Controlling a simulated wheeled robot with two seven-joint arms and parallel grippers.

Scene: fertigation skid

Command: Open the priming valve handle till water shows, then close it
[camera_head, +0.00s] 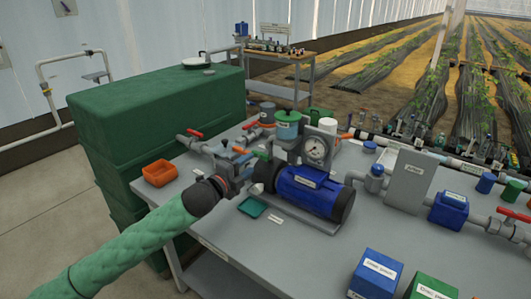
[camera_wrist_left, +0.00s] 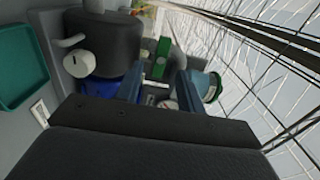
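My left gripper (camera_head: 243,164) reaches over the bench beside the pump. In the left wrist view its two blue-grey fingers (camera_wrist_left: 159,82) stand apart, open. A small green handle (camera_head: 263,154), which may be the priming valve handle, is just beyond the fingertips. A green part shows past the gap between the fingers in the wrist view (camera_wrist_left: 162,50). I cannot tell whether they touch. The blue pump (camera_head: 312,190) lies right of the gripper, with a round gauge (camera_head: 316,150) behind it. I see no water. My right gripper is not in view.
A small green tray (camera_head: 252,206) lies in front of the pump. An orange bin (camera_head: 160,173) stands at the bench's left. A red valve handle (camera_head: 195,133) is on the pipe behind. Blue (camera_head: 377,274) and green boxes stand at the front right.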

